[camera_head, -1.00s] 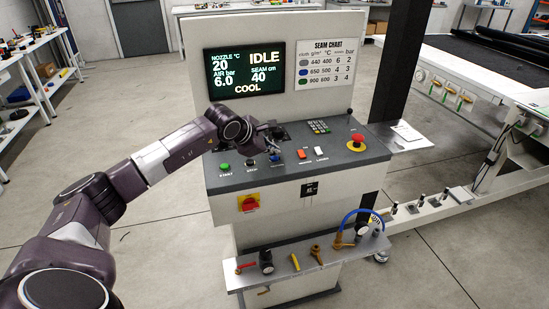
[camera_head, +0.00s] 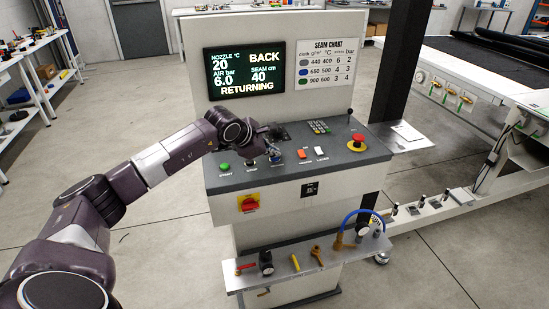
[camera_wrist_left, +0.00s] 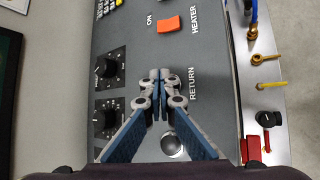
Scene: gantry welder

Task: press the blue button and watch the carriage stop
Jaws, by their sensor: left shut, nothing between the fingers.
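The blue button (camera_head: 275,159) is on the sloped grey console panel, just below my left gripper's fingertips in the head view. The fingers mostly cover it. My left gripper (camera_head: 274,151) is shut and empty and points down at the panel. In the left wrist view its closed fingertips (camera_wrist_left: 160,78) are over the spot beside the word RETURN, and the button is hidden beneath them. I cannot tell whether they touch it. The screen (camera_head: 245,71) reads BACK and RETURNING. I cannot make out the carriage. My right gripper is not in view.
A silver button (camera_wrist_left: 172,145) is close beside the fingers. The green start button (camera_head: 224,166), an orange heater switch (camera_head: 302,154) and a red emergency stop (camera_head: 357,140) share the panel. A tool shelf (camera_head: 310,266) juts out below. The gantry table (camera_head: 480,82) stands at right.

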